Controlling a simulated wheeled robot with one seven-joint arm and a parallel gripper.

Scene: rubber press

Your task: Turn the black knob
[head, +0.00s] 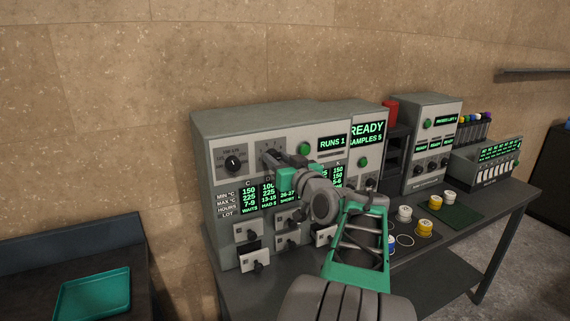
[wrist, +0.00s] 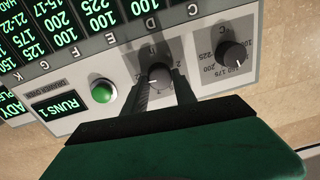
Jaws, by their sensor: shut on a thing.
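The grey press unit (head: 222,123) stands on the dark bench and has two black dial knobs on its upper left front. My gripper (head: 270,157) reaches the right-hand dial and hides most of it in the head view. In the wrist view, its black knob (wrist: 158,74) sits between the two fingers of my gripper (wrist: 162,82), which is shut on it. The other black knob (head: 233,163) is free, with a temperature scale around it and a white pointer mark; it also shows in the wrist view (wrist: 232,54).
A green button (wrist: 102,91) sits close beside the gripped knob, near the RUNS 1 display (head: 332,143). Below are lit green readouts and small drawers (head: 246,232). White and yellow jars (head: 424,227) stand at right. A teal tray (head: 92,293) lies at left.

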